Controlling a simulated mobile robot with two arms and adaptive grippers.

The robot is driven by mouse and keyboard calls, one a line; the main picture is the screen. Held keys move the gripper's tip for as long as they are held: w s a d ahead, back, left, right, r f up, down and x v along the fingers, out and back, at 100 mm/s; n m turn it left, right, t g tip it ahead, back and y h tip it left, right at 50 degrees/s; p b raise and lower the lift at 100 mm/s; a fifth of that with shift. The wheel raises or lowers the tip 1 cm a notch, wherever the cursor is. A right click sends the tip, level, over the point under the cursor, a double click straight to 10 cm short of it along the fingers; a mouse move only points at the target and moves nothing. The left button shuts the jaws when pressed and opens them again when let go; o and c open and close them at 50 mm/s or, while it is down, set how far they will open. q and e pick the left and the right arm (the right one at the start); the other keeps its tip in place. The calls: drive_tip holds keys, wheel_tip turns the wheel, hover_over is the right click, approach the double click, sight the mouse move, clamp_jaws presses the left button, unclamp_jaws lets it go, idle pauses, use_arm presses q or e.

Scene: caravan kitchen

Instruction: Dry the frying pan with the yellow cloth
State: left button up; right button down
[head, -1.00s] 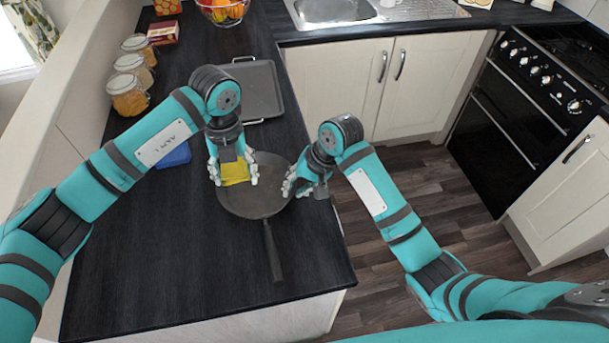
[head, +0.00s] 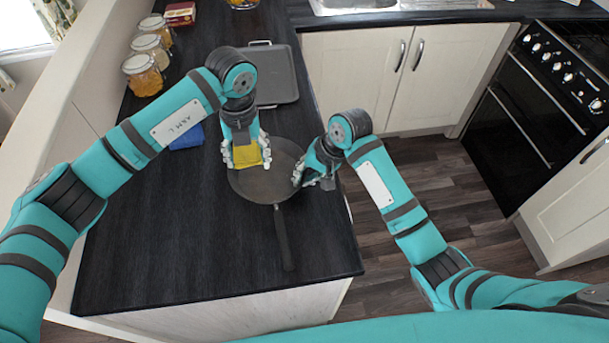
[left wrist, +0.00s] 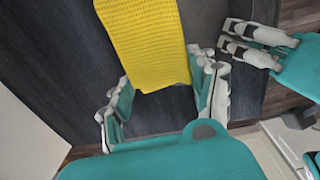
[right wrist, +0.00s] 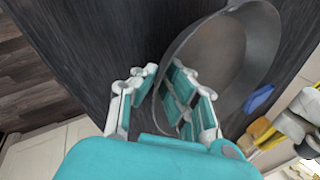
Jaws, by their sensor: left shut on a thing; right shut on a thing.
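The dark frying pan (head: 262,188) lies on the black counter, its long handle (head: 282,240) pointing toward the front edge. My left gripper (head: 247,158) is shut on the folded yellow cloth (head: 252,154), over the pan's upper left part. The cloth hangs between its fingers in the left wrist view (left wrist: 150,40); I cannot tell whether it touches the pan. My right gripper (head: 302,176) is shut on the pan's right rim. In the right wrist view, the pan (right wrist: 235,50) reaches between its fingers, and its wall looks tilted from there.
A blue cloth or sponge (head: 187,137) lies left of the pan. A grey tray (head: 275,76) lies behind it. Glass jars (head: 143,76) line the left wall. The counter's front left is clear. Its right edge is close to my right gripper.

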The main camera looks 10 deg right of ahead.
sight(262, 185)
use_arm(q)
drive_tip(key=m, duration=0.2)
drive_tip(key=d+f+m, duration=0.1)
drive_tip(key=m, duration=0.1)
drive_tip(key=shift+w+d+f+m, duration=0.1)
drive_tip(key=shift+w+d+m, duration=0.05)
drive_tip(key=shift+m, duration=0.15)
drive_tip(key=m, duration=0.1)
drive_tip(key=f+m, duration=0.1)
drive_tip(key=shift+w+d+m, duration=0.1)
drive_tip(key=shift+d+m, duration=0.2)
drive_tip(key=shift+m, duration=0.1)
drive_tip(key=shift+f, duration=3.05)
drive_tip(key=shift+f, duration=0.85)
